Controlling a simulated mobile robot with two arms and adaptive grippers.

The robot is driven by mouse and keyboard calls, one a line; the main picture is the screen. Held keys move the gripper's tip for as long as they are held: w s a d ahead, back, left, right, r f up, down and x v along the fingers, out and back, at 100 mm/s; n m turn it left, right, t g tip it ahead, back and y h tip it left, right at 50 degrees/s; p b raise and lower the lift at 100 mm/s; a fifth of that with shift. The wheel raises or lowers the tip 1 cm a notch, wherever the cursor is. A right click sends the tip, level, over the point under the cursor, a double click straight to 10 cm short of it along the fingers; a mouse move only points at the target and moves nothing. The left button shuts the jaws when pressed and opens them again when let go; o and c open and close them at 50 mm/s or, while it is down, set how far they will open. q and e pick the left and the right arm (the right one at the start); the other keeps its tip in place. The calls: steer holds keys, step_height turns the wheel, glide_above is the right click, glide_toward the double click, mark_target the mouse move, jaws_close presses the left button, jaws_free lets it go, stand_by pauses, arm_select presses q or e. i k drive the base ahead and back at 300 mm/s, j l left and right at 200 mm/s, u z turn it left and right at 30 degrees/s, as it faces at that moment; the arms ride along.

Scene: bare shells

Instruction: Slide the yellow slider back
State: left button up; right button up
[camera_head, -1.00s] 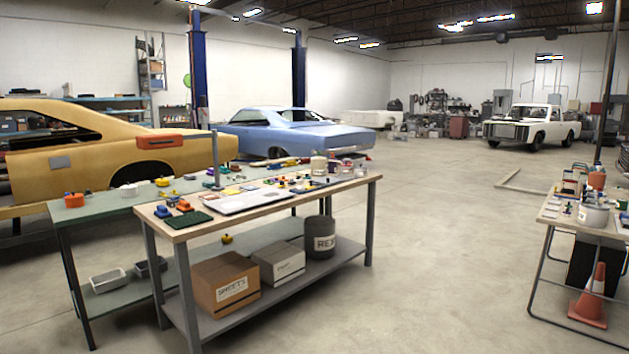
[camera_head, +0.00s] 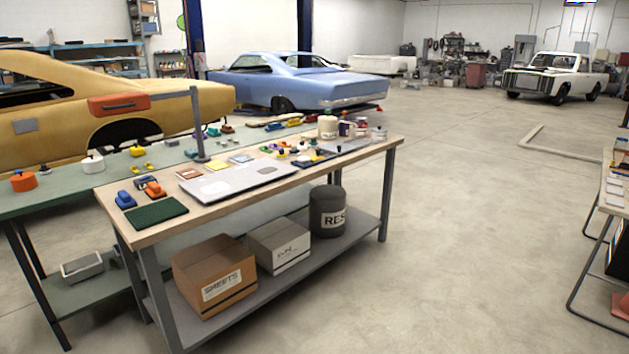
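I cannot single out the yellow slider for sure. On the wooden-topped workbench (camera_head: 230,207) lie many small coloured items, too small to identify. A yellow piece (camera_head: 137,151) and other small yellow parts (camera_head: 142,168) sit on the green table behind it. A flat yellow square (camera_head: 241,158) lies on the workbench, beyond a large pale flat panel (camera_head: 232,182). Neither of my grippers is in view.
Cardboard box (camera_head: 212,275), white box (camera_head: 279,247) and dark bin (camera_head: 327,212) stand on the workbench's lower shelf. A grey post (camera_head: 197,120) carries an orange box (camera_head: 119,103). Another table (camera_head: 615,190) is at the right edge. Concrete floor (camera_head: 470,230) between is clear.

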mark_target(313, 159)
steer(key=i, duration=2.45)
